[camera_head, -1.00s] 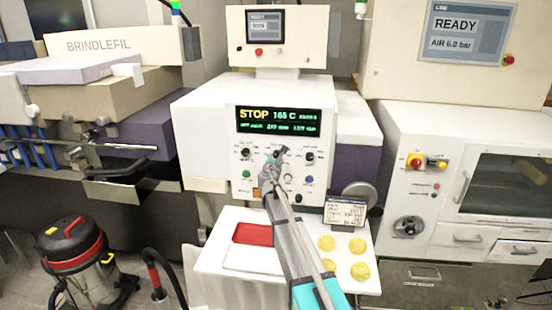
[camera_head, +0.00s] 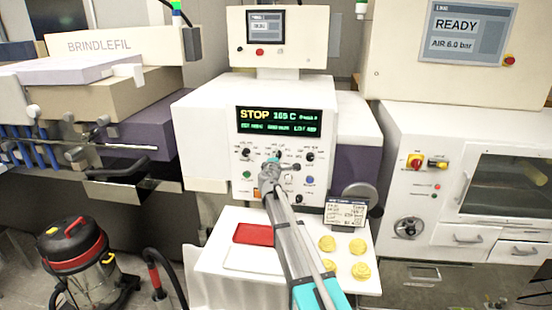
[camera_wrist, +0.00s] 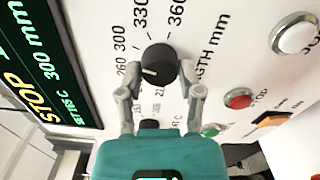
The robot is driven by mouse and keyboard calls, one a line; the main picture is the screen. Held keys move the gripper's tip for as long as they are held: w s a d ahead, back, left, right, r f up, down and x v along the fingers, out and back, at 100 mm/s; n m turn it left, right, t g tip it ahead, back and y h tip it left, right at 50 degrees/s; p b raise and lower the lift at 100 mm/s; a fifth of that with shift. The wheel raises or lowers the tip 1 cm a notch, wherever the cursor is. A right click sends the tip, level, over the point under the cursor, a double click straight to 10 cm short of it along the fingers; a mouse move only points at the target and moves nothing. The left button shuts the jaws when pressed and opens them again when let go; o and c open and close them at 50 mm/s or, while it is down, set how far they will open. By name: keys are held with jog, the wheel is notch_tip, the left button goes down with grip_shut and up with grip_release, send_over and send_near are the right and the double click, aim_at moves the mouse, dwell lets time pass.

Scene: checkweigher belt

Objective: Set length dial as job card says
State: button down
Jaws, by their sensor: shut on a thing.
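The length dial (camera_wrist: 159,64) is a round black knob with a white pointer mark, on a white panel. Printed numbers 260, 300, 330 and 360 stand around it, and the lettering beside it ends in "GTH mm". The pointer mark is on the knob's left side in the wrist view; its exact number is hard to tell. My gripper (camera_wrist: 160,82) is shut on the dial, a finger at each side. In the head view my gripper (camera_head: 271,162) hides part of the panel. The job card (camera_head: 346,212) stands below right; its writing is too small to read.
The green display (camera_head: 279,121) reads STOP and 165 C, and the wrist view shows 300 mm on it (camera_wrist: 52,68). A red stop button (camera_wrist: 239,98), an orange switch (camera_wrist: 272,119) and other knobs are close by. A shelf below holds a red tray (camera_head: 254,233) and yellow rounds (camera_head: 327,243).

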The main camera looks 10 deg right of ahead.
jog(key=m, duration=0.9)
dwell(0.4)
jog(key=shift+c, duration=1.3)
grip_release()
jog(key=shift+s, duration=0.1)
jog(key=v, duration=1.2)
